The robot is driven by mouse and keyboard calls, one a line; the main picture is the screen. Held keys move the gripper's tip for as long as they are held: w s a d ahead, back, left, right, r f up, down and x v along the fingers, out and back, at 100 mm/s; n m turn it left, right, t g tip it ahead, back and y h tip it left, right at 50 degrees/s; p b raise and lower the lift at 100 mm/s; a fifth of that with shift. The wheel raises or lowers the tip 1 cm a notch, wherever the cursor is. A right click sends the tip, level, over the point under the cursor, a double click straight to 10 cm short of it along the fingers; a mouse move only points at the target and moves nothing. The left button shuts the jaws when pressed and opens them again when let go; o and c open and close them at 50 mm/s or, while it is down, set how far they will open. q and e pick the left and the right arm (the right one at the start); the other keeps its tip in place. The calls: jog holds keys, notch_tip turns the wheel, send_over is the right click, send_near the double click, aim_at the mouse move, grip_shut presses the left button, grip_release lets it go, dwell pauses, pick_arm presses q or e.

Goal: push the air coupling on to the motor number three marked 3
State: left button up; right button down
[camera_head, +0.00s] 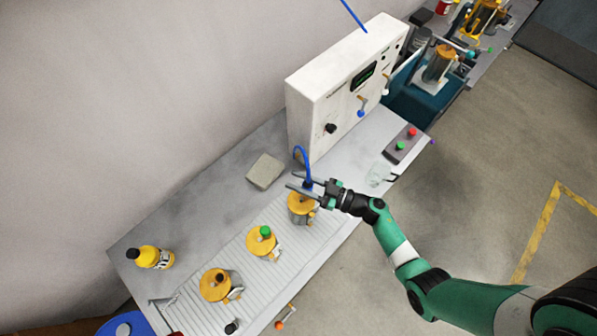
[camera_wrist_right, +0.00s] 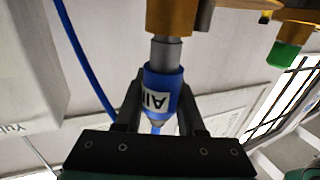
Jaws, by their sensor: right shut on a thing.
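My right gripper (camera_head: 305,185) is shut on the blue air coupling (camera_wrist_right: 160,88), which has a white label. A grey cylindrical part (camera_wrist_right: 165,52) joins the coupling to the orange motor (camera_wrist_right: 172,14) in the wrist view; I cannot tell how far the coupling is seated. In the head view the gripper is over the motor (camera_head: 300,210) nearest the white box. The middle motor (camera_head: 258,244) has a green cap (camera_head: 265,232); another motor (camera_head: 214,286) has a dark cap. The motor numbers are not readable. My left gripper is not in view.
A blue hose (camera_wrist_right: 85,58) runs beside the coupling. The white pump box (camera_head: 345,85) stands behind the gripper.

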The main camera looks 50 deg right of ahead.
jog(key=shift+f, duration=0.2)
jog(key=shift+c, duration=2.2)
grip_release()
jog(key=shift+s+d, duration=0.25)
jog(key=shift+s, duration=0.25)
jog(key=p+v, duration=0.1)
jog(key=v, duration=0.9)
jog(key=shift+s, duration=0.35)
